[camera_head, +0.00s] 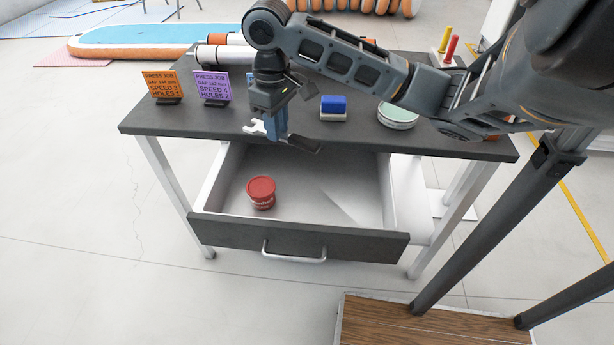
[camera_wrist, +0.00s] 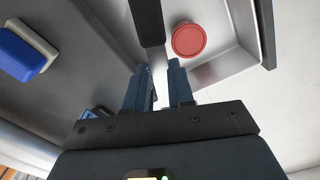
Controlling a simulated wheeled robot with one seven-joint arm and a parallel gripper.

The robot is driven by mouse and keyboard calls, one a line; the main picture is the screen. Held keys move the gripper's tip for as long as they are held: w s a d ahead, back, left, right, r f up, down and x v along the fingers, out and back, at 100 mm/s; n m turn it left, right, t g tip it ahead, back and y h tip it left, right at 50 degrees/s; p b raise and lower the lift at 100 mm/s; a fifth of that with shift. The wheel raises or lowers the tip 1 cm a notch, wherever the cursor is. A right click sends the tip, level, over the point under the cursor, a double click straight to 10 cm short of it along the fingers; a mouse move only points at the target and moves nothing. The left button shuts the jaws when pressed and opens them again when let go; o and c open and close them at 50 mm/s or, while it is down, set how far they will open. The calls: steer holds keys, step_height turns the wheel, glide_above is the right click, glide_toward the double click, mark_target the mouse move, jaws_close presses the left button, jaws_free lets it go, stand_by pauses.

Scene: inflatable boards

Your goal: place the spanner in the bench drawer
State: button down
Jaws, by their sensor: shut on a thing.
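My gripper (camera_head: 275,126) is shut on the spanner, above the bench's front edge and the back of the open drawer. The spanner's pale jaw end (camera_head: 254,127) sticks out to the left of the fingers and its dark handle (camera_head: 304,144) to the right. In the wrist view the spanner's dark handle (camera_wrist: 149,22) extends away from between the blue fingertips (camera_wrist: 161,82). The bench drawer (camera_head: 300,240) is pulled open. A red lidded tub (camera_head: 261,192) stands inside it at the left, and shows in the wrist view (camera_wrist: 188,39).
On the dark bench top (camera_head: 180,122) stand an orange sign (camera_head: 161,85), a purple sign (camera_head: 213,86), a blue-and-white block (camera_head: 333,107) and a round green-lidded tin (camera_head: 397,115). The drawer floor right of the red tub is clear. A wooden platform (camera_head: 420,325) lies at front right.

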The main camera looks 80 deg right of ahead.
mark_target(289, 191)
steer(key=shift+s, duration=0.6)
steer(key=shift+s+f, duration=0.25)
step_height(289, 191, down, 18)
steer(key=shift+r+b, duration=0.15)
steer(key=shift+b, duration=0.3)
steer(key=c, duration=1.3)
jaws_free()
steer(key=shift+o, duration=0.2)
